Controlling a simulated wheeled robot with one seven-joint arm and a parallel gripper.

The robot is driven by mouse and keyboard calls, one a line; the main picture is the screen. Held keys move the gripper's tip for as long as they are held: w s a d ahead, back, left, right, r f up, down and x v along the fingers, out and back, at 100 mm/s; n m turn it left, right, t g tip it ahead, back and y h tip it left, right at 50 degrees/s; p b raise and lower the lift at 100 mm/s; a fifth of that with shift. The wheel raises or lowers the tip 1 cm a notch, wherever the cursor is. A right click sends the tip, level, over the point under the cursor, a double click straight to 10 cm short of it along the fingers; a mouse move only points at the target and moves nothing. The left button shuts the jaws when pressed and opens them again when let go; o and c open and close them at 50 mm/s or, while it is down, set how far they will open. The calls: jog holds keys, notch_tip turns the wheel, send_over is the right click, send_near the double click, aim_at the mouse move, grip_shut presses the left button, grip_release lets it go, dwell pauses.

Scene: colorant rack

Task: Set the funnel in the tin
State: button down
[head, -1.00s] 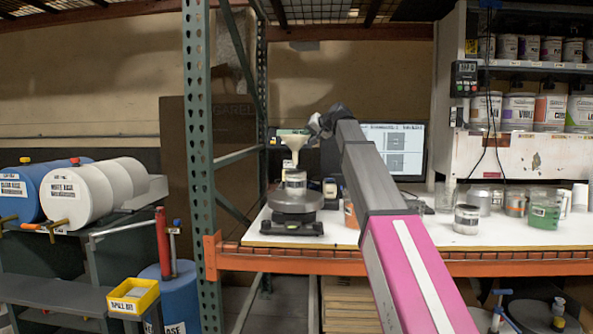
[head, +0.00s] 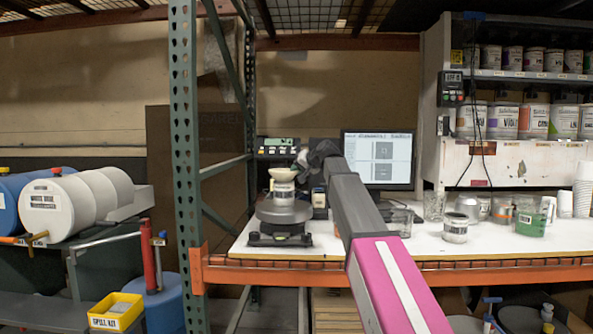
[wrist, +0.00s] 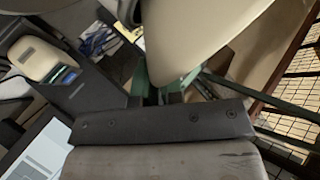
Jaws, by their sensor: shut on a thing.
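The cream funnel (head: 284,174) sits at the mouth of the tin (head: 283,193), wide end up. Its spout is out of sight, seemingly down inside the tin. The tin stands upright on a dark round scale (head: 283,212) at the left of the bench. My gripper (head: 303,163) comes in from the right and is shut on the funnel near its rim. In the wrist view the funnel (wrist: 195,38) fills the upper middle as a large pale cone between the green-tipped fingers (wrist: 160,88). The tin is not clearly visible there.
A small device (head: 319,203) stands just right of the scale. A monitor (head: 379,158) is behind my arm. A green rack post (head: 186,160) rises at the left.

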jog(key=shift+f, duration=0.45)
jog(key=c, duration=1.2)
grip_release()
jog(key=shift+c, duration=0.2)
jog(key=shift+r, duration=0.25)
jog(key=v, duration=1.2)
jog(key=shift+r, duration=0.3)
